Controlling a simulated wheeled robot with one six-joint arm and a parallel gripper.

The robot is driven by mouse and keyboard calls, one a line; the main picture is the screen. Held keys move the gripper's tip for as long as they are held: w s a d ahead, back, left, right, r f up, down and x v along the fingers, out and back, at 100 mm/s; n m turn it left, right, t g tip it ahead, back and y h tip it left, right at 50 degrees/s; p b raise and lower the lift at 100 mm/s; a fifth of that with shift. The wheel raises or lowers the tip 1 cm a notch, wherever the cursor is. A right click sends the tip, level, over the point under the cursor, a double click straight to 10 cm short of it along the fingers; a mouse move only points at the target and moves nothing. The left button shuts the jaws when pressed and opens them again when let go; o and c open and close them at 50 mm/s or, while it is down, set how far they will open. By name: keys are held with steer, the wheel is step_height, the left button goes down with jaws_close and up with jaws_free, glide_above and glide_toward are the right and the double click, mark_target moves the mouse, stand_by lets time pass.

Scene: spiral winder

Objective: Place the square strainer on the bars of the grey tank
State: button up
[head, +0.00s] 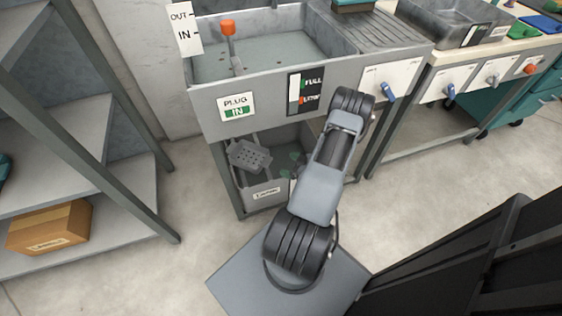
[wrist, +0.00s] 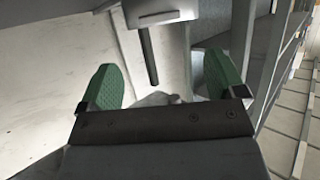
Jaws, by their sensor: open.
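The square strainer (head: 249,155) is a grey, perforated plate. In the head view it lies slightly tilted at the upper left of the grey tank (head: 247,194), under the sink. I cannot tell whether it rests on the tank's bars, which I cannot make out clearly. My gripper (head: 291,165) is partly hidden behind my arm, low under the sink and to the right of the strainer, apart from it. In the wrist view my gripper (wrist: 163,82) has its green fingers wide apart. A dark rod (wrist: 149,55) shows between and beyond them; I cannot tell what it belongs to.
The sink (head: 258,108) with an orange-topped plug rod (head: 228,30) overhangs the tank. A sink leg stands left of the tank. A shelf rack (head: 110,125) with a cardboard box (head: 50,228) is at left. The floor between rack and sink is clear.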

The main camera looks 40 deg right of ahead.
steer(key=shift+v, duration=1.3)
